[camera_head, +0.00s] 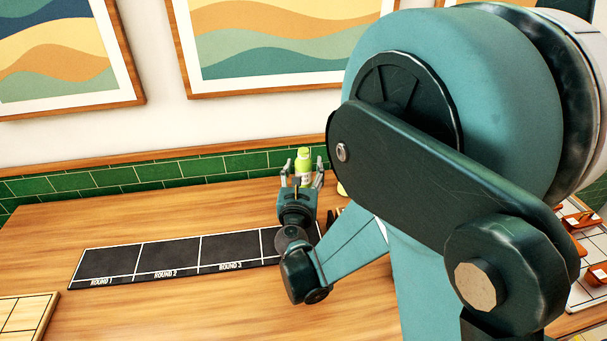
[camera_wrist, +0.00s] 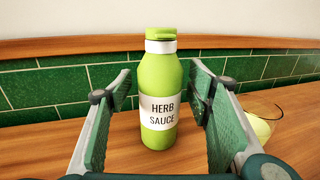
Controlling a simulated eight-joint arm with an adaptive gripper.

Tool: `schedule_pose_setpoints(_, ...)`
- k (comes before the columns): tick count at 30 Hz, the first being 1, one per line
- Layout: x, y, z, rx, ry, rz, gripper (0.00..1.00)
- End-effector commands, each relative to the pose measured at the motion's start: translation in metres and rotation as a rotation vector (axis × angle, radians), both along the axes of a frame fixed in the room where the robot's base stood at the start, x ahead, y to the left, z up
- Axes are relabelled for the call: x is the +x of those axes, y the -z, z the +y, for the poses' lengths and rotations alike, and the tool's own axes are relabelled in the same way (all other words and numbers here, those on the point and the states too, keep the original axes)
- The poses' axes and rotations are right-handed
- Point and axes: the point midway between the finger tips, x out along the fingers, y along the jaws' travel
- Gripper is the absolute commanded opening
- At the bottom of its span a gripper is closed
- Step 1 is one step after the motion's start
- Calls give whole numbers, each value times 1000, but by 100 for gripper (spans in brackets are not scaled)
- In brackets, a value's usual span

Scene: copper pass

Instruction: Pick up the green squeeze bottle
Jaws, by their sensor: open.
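The green squeeze bottle (camera_wrist: 159,78) stands upright on the wooden table, with a white label reading "HERB SAUCE" and a green cap. In the wrist view it sits between and beyond the two open fingers of my gripper (camera_wrist: 160,125), with a gap on each side. In the head view the bottle (camera_head: 303,162) shows at the back of the table near the wall, its lower part hidden by my gripper (camera_head: 302,178). My gripper points at it and holds nothing.
A black mat (camera_head: 170,257) marked in rounds lies left of my gripper. A pale yellowish round object (camera_wrist: 258,126) lies right of the bottle. The green tiled wall (camera_wrist: 50,88) is close behind. A gridded wooden board (camera_head: 25,315) is at front left.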

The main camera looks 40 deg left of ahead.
Motion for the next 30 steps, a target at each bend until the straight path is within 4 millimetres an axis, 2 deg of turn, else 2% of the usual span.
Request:
schedule_pose_setpoints(3,0,0,0,0,0,0,50)
schedule_pose_setpoints(11,0,0,0,0,0,0,16)
schedule_pose_setpoints(23,0,-4,0,0,0,0,16)
schedule_pose_setpoints(30,0,-25,0,0,0,0,16)
